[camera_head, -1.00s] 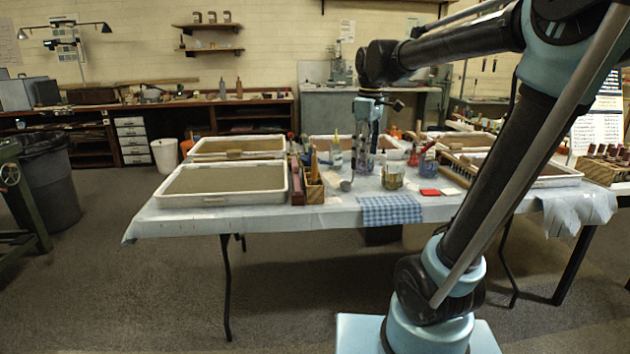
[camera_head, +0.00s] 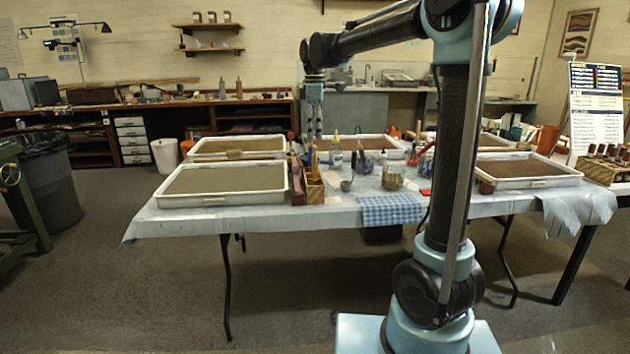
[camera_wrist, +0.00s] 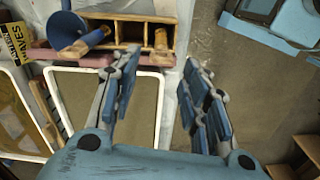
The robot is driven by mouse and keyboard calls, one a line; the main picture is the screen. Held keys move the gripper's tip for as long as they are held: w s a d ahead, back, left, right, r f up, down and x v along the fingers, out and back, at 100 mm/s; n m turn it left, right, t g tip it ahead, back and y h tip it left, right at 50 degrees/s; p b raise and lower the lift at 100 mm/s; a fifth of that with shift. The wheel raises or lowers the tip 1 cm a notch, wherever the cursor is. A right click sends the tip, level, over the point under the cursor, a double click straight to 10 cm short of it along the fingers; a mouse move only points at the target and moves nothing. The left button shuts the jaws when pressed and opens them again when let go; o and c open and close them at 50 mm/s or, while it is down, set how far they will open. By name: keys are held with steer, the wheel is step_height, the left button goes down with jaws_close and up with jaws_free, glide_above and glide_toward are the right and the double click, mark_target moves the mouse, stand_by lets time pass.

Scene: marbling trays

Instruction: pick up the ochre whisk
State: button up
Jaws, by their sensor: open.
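An ochre upright thing (camera_head: 314,160), probably the ochre whisk, stands in a small wooden compartment holder (camera_head: 314,190) at the front edge of the table. In the wrist view the holder (camera_wrist: 133,36) lies just beyond my fingertips, and a small ochre piece (camera_wrist: 160,39) shows in its right part; I cannot tell its shape clearly. My gripper (camera_wrist: 161,64) is open and empty, with its fingers apart over the table's edge. In the head view my gripper (camera_head: 314,122) hangs above and behind the holder.
White-rimmed trays (camera_head: 222,199) stand left of the holder and at the right (camera_head: 530,184). Jars (camera_head: 392,178), a ladle (camera_head: 346,185) and a blue checked cloth (camera_head: 390,210) lie to its right. A dark red block (camera_head: 297,185) is beside the holder.

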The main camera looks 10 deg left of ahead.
mark_target(315, 179)
step_height(315, 179, down, 14)
steer(key=shift+f, duration=0.2)
steer(key=shift+s, duration=0.1)
stand_by(0.4)
steer(key=shift+c, duration=0.2)
jaws_close()
